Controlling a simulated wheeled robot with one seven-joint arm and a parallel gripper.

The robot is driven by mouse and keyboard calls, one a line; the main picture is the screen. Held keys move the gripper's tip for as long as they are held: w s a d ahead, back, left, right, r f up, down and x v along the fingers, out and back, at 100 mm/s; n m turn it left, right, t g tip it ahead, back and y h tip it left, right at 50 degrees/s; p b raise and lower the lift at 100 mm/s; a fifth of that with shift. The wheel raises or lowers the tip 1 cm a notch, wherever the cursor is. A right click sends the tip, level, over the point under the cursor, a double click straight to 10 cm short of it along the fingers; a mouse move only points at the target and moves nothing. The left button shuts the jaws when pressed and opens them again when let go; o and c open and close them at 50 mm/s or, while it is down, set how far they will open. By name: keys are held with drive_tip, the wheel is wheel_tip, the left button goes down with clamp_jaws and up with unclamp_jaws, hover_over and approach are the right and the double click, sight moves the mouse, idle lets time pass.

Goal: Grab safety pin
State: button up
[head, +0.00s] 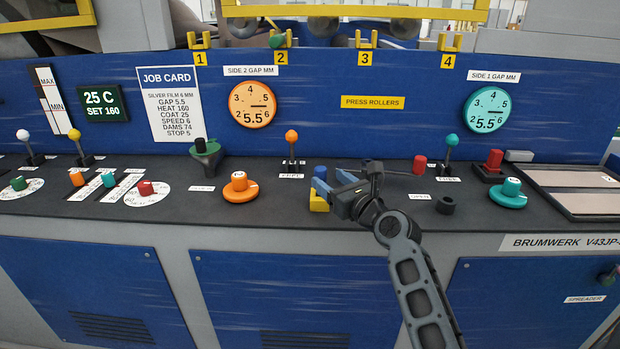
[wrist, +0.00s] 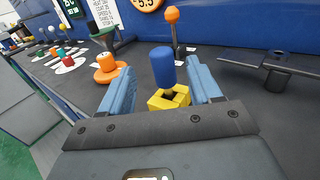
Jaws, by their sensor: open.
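A blue-capped pin (head: 320,172), likely the safety pin though no label on it is readable, stands upright in a yellow block (head: 318,204) on the dark console top. In the wrist view the blue cap (wrist: 163,65) rises between the two blue fingers, above the yellow block (wrist: 180,98). My gripper (head: 334,181) is open and low over the console, with one finger on each side of the pin. Gaps show between the cap and both fingers in the wrist view. My gripper partly hides the block in the head view.
An orange knob (head: 239,186) and an orange-topped lever (head: 291,140) stand left of and behind the pin. To the right are a red cylinder (head: 420,165), a black socket (head: 446,205) and a teal-topped lever (head: 451,141). The blue panel (head: 400,135) rises behind.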

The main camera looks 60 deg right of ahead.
sight(316, 171)
drive_tip(key=x, duration=0.7)
drive_tip(key=shift+w+d+f, duration=0.1)
drive_tip(key=shift+d+f, duration=0.15)
drive_tip(key=shift+f, duration=0.05)
drive_tip(key=shift+c, duration=0.2)
drive_tip(key=c, duration=1)
